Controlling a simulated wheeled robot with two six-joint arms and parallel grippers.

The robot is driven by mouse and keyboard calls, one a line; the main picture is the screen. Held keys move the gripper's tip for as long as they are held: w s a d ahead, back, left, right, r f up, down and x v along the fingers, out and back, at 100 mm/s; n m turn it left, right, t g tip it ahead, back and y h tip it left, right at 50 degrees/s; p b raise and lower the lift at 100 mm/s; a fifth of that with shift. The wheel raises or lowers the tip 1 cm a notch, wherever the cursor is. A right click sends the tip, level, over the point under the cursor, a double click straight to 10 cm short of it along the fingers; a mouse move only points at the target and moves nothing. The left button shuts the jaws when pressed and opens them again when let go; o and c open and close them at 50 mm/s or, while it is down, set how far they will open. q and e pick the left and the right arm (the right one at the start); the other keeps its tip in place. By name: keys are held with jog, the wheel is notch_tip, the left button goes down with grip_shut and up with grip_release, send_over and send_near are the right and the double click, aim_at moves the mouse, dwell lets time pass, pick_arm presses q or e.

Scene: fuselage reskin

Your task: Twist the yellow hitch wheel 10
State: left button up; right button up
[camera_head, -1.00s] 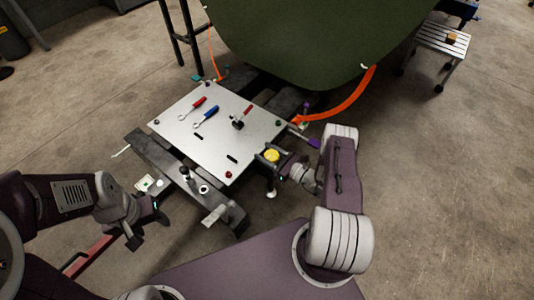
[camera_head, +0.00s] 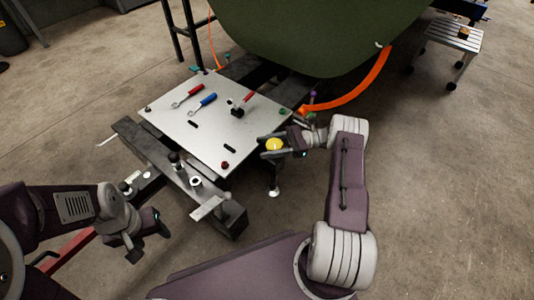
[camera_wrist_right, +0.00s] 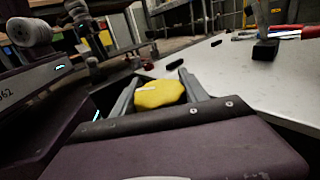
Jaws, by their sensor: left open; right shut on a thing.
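The yellow hitch wheel (camera_head: 274,145) is at the right edge of the metal plate in the head view. It also shows in the right wrist view (camera_wrist_right: 160,94) as a yellow knob between two grey fingers. My right gripper (camera_head: 272,145) is shut on it, one finger on each side. The wheel's underside and stem are hidden. My left gripper (camera_head: 148,241) is open and empty at the lower left, apart from the frame and plate.
The plate (camera_head: 185,135) carries a red-handled wrench (camera_head: 187,95), a blue-handled wrench (camera_head: 201,104) and a red-handled tool (camera_head: 241,104). A dark steel beam (camera_head: 160,165) runs along its near side. A green fuselage panel (camera_head: 310,30) and an orange strip (camera_head: 350,98) stand behind. A cart (camera_head: 450,40) is far right.

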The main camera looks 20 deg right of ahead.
aim_at(267, 146)
pick_arm(q)
jog(key=shift+f+b, duration=1.35)
jog(key=shift+f, duration=0.55)
pick_arm(e)
jog(key=shift+s+n+g, duration=0.25)
jog(key=shift+n+g, duration=0.65)
jog(key=shift+g, duration=0.5)
jog(key=o, duration=1.4)
jog(key=shift+a, duration=0.1)
jog(key=shift+c, duration=0.2)
notch_tip(267, 146, up, 5)
jog(key=p, duration=0.4)
jog(key=shift+p, duration=0.4)
pick_arm(q)
notch_tip(267, 146, up, 13)
jog(key=p, duration=0.8)
jog(key=shift+f, duration=0.15)
pick_arm(e)
jog(key=s+d+r, duration=0.6)
jog(key=s, duration=0.3)
jog(key=shift+s+d, duration=0.3)
jog(key=shift+d, duration=0.05)
